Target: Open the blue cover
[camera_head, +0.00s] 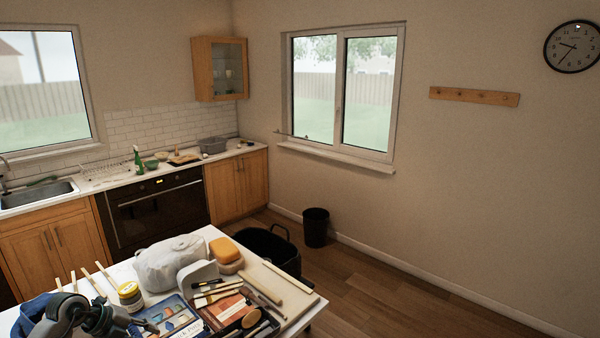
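A flat blue case (178,318) with coloured shapes on it lies on the white table near the bottom edge. A darker blue item (33,308) shows at the table's left end, partly behind my arm. I cannot tell for certain which of them is the blue cover. My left gripper (146,326) is dark and low at the bottom left, just left of the blue case. Its fingers are small and overlap the case's edge in the picture, so contact and opening are unclear. My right gripper is not in view.
Around the case are a yellow-labelled jar (130,295), a grey-white bag (170,262), an orange sponge (226,250), a reddish-brown tool case (225,312) and wooden sticks (288,277). The table is crowded. A black tub (268,245) stands behind it; floor at right is clear.

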